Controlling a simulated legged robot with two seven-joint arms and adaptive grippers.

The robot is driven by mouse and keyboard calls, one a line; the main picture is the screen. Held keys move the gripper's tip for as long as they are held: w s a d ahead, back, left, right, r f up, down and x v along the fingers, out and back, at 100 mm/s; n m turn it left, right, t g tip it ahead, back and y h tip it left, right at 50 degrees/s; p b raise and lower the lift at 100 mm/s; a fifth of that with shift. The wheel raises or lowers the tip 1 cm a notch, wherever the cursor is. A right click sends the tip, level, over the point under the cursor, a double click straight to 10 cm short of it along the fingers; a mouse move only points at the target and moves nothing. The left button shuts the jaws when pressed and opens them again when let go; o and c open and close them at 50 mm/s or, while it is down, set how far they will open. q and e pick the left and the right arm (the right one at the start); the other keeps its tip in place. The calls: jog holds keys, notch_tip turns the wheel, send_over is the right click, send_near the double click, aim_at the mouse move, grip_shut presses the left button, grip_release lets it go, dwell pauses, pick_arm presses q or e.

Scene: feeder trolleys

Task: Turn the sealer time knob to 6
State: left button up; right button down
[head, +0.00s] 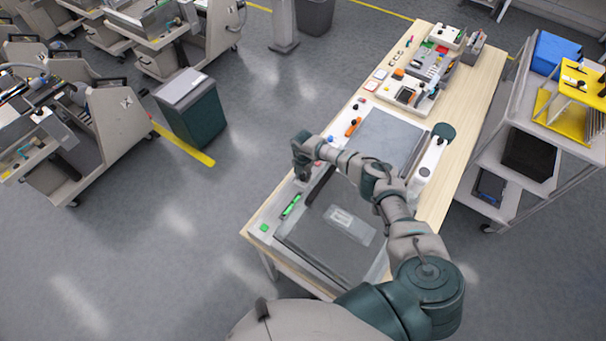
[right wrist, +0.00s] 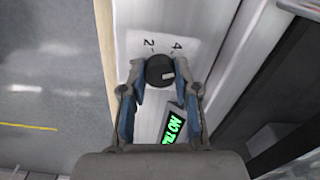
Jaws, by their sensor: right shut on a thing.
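The sealer (head: 315,232) sits at the near end of the wooden table, with a pale control strip along its left side. Its black time knob (right wrist: 158,70) shows in the right wrist view, below the printed numbers 2 and 4. A small pale mark on the knob lies right of its centre, slightly low. No 6 can be made out. My right gripper (head: 302,172) is over the strip, and its two blue-padded fingers (right wrist: 160,84) are shut on the knob from both sides. In the head view the gripper hides the knob. My left gripper is not in view.
A lit green display (right wrist: 175,129) is beside the knob; it also shows in the head view (head: 291,205). A clear pouch (head: 348,222) lies on the sealer. Trays of parts (head: 412,92) fill the table's far end.

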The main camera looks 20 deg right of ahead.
aim_at(303, 175)
jog(key=m, duration=0.4)
jog(key=shift+w+r+m, duration=0.1)
jog(key=shift+w+m, duration=0.05)
jog(key=shift+m, duration=0.25)
dwell(0.4)
jog(key=c, duration=0.9)
grip_release()
jog(key=shift+o, duration=0.2)
notch_tip(303, 175, up, 12)
